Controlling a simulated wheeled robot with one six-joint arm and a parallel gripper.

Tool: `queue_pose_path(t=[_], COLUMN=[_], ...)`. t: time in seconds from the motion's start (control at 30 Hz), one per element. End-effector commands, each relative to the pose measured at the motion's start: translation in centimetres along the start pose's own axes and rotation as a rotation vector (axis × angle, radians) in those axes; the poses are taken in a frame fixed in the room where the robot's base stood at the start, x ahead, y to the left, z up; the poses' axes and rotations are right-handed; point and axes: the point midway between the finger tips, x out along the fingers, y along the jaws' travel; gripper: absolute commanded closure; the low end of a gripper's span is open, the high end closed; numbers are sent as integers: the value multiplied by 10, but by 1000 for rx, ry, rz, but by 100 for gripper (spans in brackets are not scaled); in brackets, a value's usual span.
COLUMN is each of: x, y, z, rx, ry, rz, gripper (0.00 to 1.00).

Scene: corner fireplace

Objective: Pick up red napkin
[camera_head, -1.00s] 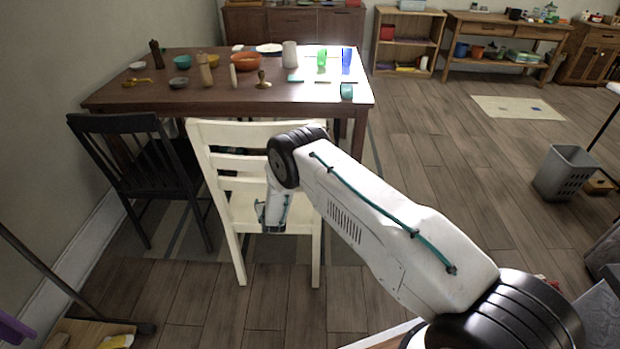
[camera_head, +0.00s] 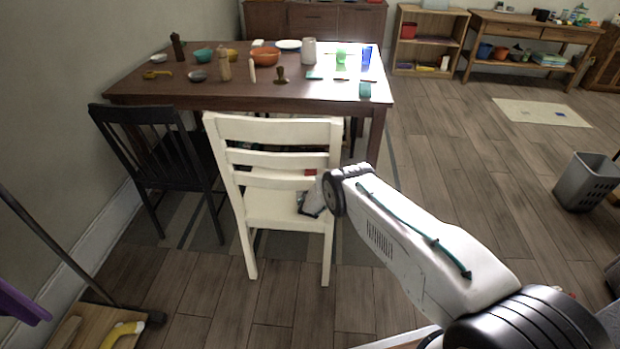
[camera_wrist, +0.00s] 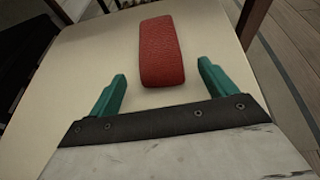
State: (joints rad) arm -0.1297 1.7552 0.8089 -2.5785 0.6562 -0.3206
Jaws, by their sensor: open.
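The red napkin (camera_wrist: 162,48), a folded, long textured block, lies on the cream seat of the white chair (camera_wrist: 90,50). In the head view, a small red part of the napkin (camera_head: 310,172) shows behind the chair's back slats. My gripper (camera_wrist: 162,72) is open. Its two teal fingers are apart, one on each side of the napkin's near end in the wrist view, and not closed on it. In the head view my gripper (camera_head: 308,203) is over the right side of the seat, partly hidden by the chair and my arm.
The white chair's back (camera_head: 280,133) stands close to my arm. A wooden table (camera_head: 215,97) with bowls, bottles and cups is behind it. A dark chair (camera_head: 150,150) is at the left. A grey basket (camera_head: 585,182) is at the right; open floor lies before it.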

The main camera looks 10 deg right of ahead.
Motion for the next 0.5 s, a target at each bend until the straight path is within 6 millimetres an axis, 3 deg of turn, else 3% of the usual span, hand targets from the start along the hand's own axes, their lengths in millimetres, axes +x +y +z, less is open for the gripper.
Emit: queue_pose_path(t=[0.37,0.4,0.5], x=[8,8,8], y=[-1,-1,-1], z=[0,0,0], rx=[1,1,1], ry=[1,1,1], rz=[0,0,0], gripper=[16,19,47])
